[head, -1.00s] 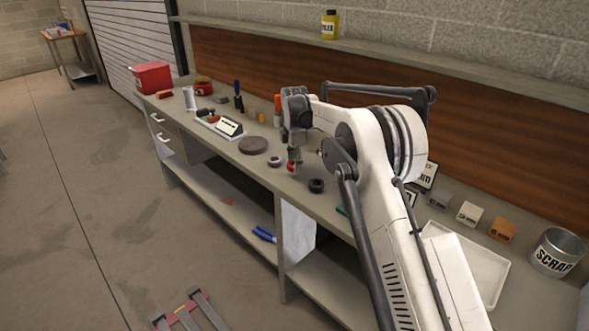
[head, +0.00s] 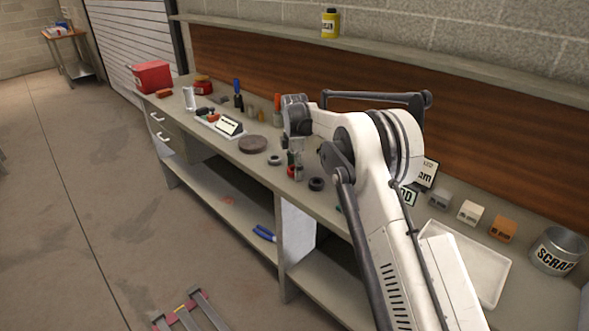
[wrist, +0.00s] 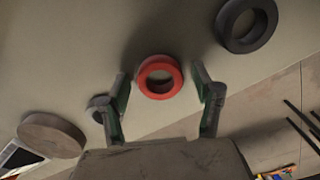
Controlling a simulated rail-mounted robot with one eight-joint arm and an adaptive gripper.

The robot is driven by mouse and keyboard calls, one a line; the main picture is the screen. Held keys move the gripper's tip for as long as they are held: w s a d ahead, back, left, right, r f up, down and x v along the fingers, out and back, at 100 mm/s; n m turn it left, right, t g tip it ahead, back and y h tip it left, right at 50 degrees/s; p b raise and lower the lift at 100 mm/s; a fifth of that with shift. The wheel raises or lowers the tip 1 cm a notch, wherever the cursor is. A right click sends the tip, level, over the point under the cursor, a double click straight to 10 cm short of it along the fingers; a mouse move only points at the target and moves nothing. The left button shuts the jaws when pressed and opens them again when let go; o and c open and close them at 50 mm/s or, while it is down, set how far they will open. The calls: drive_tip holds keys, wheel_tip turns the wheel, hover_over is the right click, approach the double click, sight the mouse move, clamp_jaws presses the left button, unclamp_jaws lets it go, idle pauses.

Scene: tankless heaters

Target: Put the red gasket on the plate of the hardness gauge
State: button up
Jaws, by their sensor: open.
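The red gasket (wrist: 172,91), a ring, lies on the grey bench top in the wrist view, between the two fingers of my open gripper (wrist: 159,77). A gap shows on each side of it. In the head view my gripper (head: 295,172) is low over the bench and partly hides the red gasket (head: 290,172). A white tray-like stand with a small sign (head: 229,127) is farther left along the bench; I cannot tell surely whether it is the hardness gauge, and no plate is clearly seen.
A black ring (head: 316,184) lies right of my gripper, and a grey ring (head: 274,160) and brown disc (head: 253,144) lie left. A white tray (head: 492,285), small blocks (head: 471,212) and a scrap bucket (head: 556,252) stand at the right. A red box (head: 152,76) is at the far left.

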sight(293, 168)
drive_tip(key=shift+r+p, duration=0.1)
drive_tip(key=shift+p, duration=0.25)
wheel_tip(293, 168, up, 14)
drive_tip(key=shift+w+a, duration=0.25)
